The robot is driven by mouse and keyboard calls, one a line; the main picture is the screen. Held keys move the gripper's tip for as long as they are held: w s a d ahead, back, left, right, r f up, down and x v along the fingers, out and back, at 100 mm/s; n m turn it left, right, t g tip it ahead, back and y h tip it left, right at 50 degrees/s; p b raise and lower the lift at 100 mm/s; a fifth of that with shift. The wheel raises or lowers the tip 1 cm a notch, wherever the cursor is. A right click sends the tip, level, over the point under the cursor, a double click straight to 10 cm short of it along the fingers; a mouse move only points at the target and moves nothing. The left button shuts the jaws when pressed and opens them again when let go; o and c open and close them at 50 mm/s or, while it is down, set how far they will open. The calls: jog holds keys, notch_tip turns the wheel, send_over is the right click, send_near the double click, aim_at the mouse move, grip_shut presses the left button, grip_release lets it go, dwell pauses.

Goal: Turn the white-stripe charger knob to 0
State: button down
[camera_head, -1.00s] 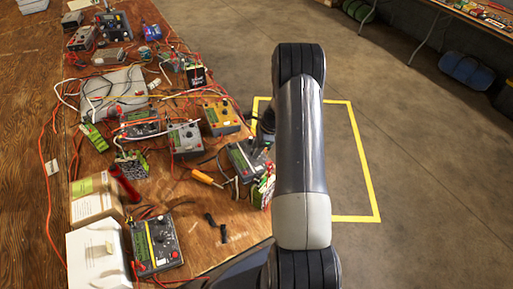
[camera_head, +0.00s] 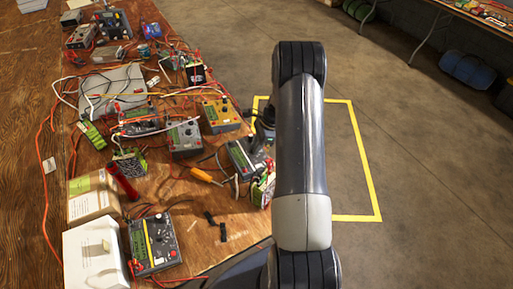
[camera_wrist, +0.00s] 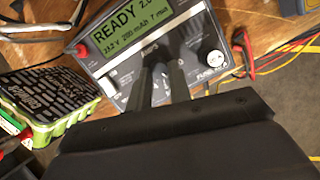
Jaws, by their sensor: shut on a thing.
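A white round part (camera_wrist: 211,63) lies right of the fingers. In the head view the charger (camera_head: 240,152) is at the bench's right edge, partly behind my arm.
A green battery pack (camera_wrist: 40,105) stands close left of the charger in the wrist view. Red leads (camera_wrist: 240,65) run at right. Other chargers (camera_head: 153,240) (camera_head: 183,138) and an orange charger (camera_head: 220,114) crowd the bench.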

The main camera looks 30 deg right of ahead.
jog(key=n+b, duration=0.2)
jog(key=n+g+b, duration=0.1)
jog(key=n+b, duration=0.1)
jog(key=n, duration=0.1)
jog(key=shift+w+f, duration=0.15)
jog(key=shift+w, duration=0.05)
jog(key=n+b, duration=0.1)
jog(key=n, duration=0.1)
jog(key=n+g+b, duration=0.1)
jog(key=n, duration=0.2)
jog(key=shift+w+a+r, duration=0.1)
jog(key=shift+w+r, duration=0.05)
jog(key=shift+r, duration=0.05)
jog(key=shift+n, duration=0.3)
jog(key=c, duration=1.3)
grip_release()
jog(key=b+v, duration=0.1)
jog(key=v, duration=1)
jog(key=shift+a, duration=0.2)
jog(key=shift+w+f, duration=0.1)
